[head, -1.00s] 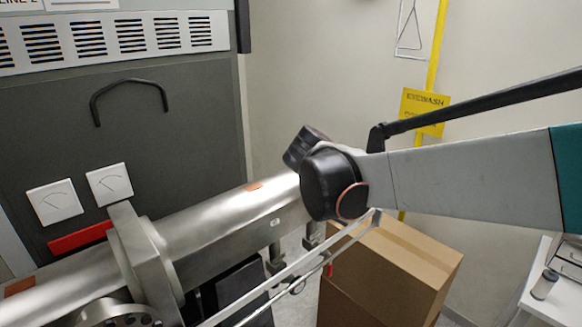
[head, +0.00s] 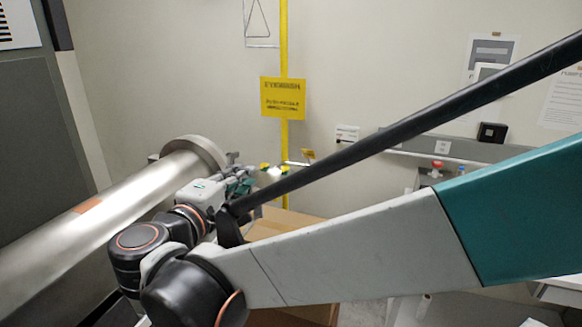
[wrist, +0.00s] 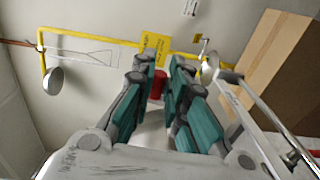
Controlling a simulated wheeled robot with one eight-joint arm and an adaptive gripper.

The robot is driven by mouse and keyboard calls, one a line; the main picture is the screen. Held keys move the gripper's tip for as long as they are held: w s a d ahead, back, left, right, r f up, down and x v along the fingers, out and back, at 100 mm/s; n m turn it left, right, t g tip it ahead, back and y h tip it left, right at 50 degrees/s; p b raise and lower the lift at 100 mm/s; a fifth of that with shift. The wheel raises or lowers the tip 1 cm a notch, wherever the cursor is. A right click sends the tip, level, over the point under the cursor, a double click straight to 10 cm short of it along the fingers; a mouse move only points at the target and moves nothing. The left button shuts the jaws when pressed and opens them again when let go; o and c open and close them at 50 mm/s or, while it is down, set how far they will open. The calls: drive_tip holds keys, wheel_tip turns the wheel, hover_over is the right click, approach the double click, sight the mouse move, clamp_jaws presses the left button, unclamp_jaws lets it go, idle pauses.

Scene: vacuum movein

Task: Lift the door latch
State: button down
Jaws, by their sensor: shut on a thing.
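My gripper (head: 240,182) shows in the head view beside the flanged end of the steel tube (head: 110,205). In the wrist view its two teal fingers (wrist: 160,65) stand with a narrow gap between them. A red piece (wrist: 158,86) shows in that gap, and my gripper is shut on it. I take it for the door latch, but the fingers hide most of it. How the latch joins the door cannot be seen. In the head view my own wrist and forearm cover the area below the gripper.
A cardboard box (wrist: 265,70) stands at right in the wrist view, with a metal bar frame (wrist: 262,125) in front of it. A yellow pipe (head: 284,60) with a yellow sign (head: 283,98) runs down the wall behind. A wall rail (head: 455,150) is at right.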

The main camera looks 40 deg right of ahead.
drive_tip(key=h+b, duration=0.1)
drive_tip(key=b, duration=0.1)
drive_tip(key=f+t+h+b, duration=0.1)
drive_tip(key=h+b, duration=0.1)
drive_tip(key=b, duration=0.1)
drive_tip(key=shift+s+a+f+b, duration=0.1)
drive_tip(key=shift+a+f+b, duration=0.1)
drive_tip(key=shift+a+b, duration=0.2)
drive_tip(key=c, duration=2.2)
unclamp_jaws()
drive_tip(key=shift+s+a+r, duration=0.15)
drive_tip(key=shift+r, duration=0.1)
drive_tip(key=o, duration=0.4)
drive_tip(key=shift+s, duration=0.1)
drive_tip(key=shift+o, duration=1.1)
drive_tip(key=shift+w, duration=0.25)
drive_tip(key=shift+r, duration=0.1)
drive_tip(key=shift+s+a, duration=0.1)
drive_tip(key=shift+s, duration=0.05)
drive_tip(key=v, duration=0.8)
drive_tip(key=shift+s+d+t, duration=0.35)
drive_tip(key=shift+s+t, duration=0.05)
